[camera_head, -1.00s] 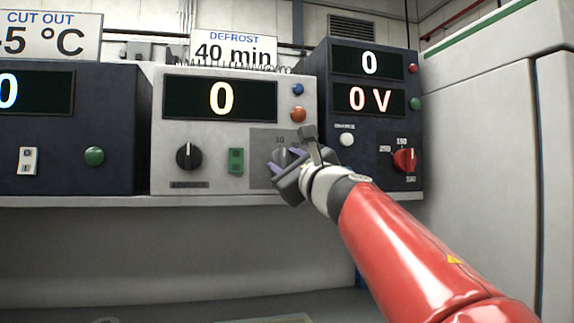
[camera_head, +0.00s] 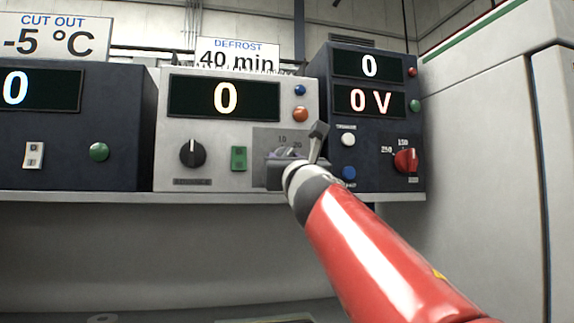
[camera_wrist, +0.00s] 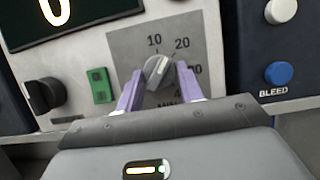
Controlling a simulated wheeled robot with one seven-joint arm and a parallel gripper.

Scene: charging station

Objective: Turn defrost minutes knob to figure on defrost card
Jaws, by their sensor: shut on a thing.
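The defrost minutes knob (camera_wrist: 157,71) is a grey dial knob on a grey plate marked 10, 20 and a partly hidden figure ending in 0. Its pale pointer line seems to point up, between 10 and 20. My gripper (camera_wrist: 159,80) has its purple fingers on either side of the knob and is shut on it. In the head view my gripper (camera_head: 290,160) hides most of the knob. The defrost card (camera_head: 237,56) on top of the panel reads 40 min. The display (camera_head: 224,98) below it reads 0.
A black knob (camera_head: 192,153) and a green switch (camera_head: 239,158) sit left of the plate. To its right a dark unit carries a white button (camera_head: 348,139), a blue bleed button (camera_wrist: 279,73) and a red knob (camera_head: 405,160). A grey cabinet (camera_head: 480,180) stands at right.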

